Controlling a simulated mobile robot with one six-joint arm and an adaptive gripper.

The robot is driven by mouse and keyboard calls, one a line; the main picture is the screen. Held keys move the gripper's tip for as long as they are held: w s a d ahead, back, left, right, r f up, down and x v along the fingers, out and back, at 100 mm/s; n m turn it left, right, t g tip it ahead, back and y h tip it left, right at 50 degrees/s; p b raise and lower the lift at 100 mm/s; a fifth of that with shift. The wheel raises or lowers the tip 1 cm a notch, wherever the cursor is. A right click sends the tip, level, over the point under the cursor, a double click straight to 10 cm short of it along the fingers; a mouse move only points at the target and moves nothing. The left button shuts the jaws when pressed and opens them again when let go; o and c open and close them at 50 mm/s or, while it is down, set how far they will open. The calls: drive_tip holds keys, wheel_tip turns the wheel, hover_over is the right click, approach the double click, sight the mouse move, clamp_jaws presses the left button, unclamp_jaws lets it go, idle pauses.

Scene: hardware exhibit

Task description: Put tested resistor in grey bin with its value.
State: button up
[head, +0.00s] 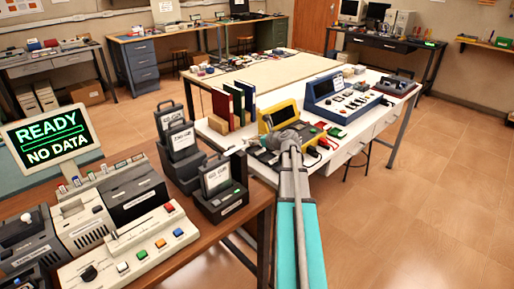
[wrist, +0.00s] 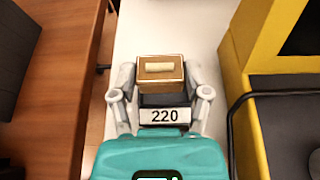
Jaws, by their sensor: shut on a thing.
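My gripper (wrist: 160,78) is shut on a small brown block with a pale cylindrical piece on top, which looks like the resistor (wrist: 160,68). A white label reading "220" (wrist: 165,116) shows just below the block, between the fingers; I cannot tell whether it belongs to the block. A pale table surface lies beneath. In the head view my arm reaches out to the white table (head: 222,137), beside a yellow meter (head: 279,116); the fingers and block are too small to make out. I cannot pick out a grey bin for certain in either view.
The yellow meter's casing (wrist: 264,45) stands close on the right in the wrist view. Upright books (head: 240,103) and a blue instrument (head: 340,95) stand on the white table. A brown desk at left holds dark label holders (head: 217,185) and a screen reading "READY NO DATA" (head: 50,141).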

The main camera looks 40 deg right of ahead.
drive_tip(key=shift+w+d+f+b, duration=0.25)
drive_tip(key=shift+f+b, duration=0.1)
drive_tip(key=shift+f, duration=0.2)
drive_tip(key=shift+a+f+b, duration=0.1)
drive_tip(key=shift+f+b, duration=1.15)
drive_tip(key=shift+f, duration=0.15)
drive_tip(key=o, duration=1)
drive_tip(key=shift+o, duration=0.2)
drive_tip(key=shift+s+r, duration=0.15)
drive_tip(key=shift+r, duration=0.15)
drive_tip(key=p+v, duration=0.4)
drive_tip(key=v, duration=0.7)
drive_tip(key=shift+s+r+p, duration=0.15)
drive_tip(key=shift+s+p, duration=0.2)
